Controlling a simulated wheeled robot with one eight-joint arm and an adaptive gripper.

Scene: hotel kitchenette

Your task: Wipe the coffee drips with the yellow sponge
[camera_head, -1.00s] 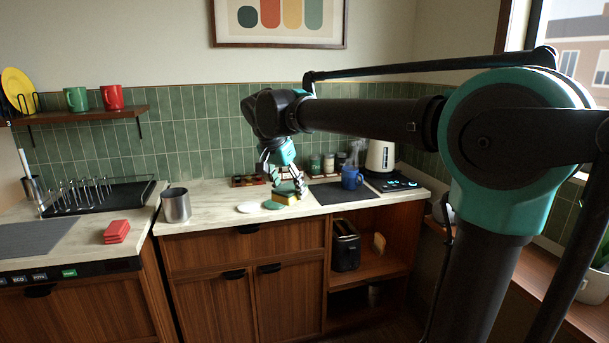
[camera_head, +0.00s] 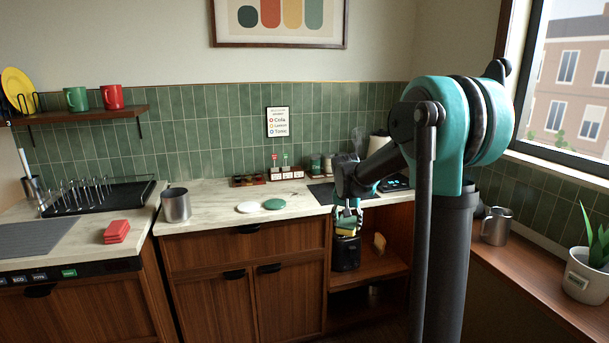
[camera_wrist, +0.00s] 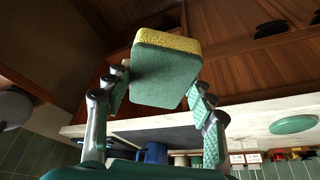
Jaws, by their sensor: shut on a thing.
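The sponge, yellow on one face and green on the other, is held between the fingers of my gripper (camera_head: 347,213). In the wrist view the sponge (camera_wrist: 168,72) fills the upper middle, tilted, with a finger on each side. In the head view the sponge (camera_head: 346,231) hangs in front of the counter's front edge, before the open shelf and the black toaster. It appears clear of the counter. I cannot make out any coffee drips on the pale counter (camera_head: 225,222); my arm and gripper hide part of its right end.
A white disc (camera_head: 247,208) and a green disc (camera_head: 274,204) lie on the counter beside a metal canister (camera_head: 176,205). The black toaster (camera_head: 346,258) sits on the shelf below. A dark mat (camera_head: 322,192) lies at the right.

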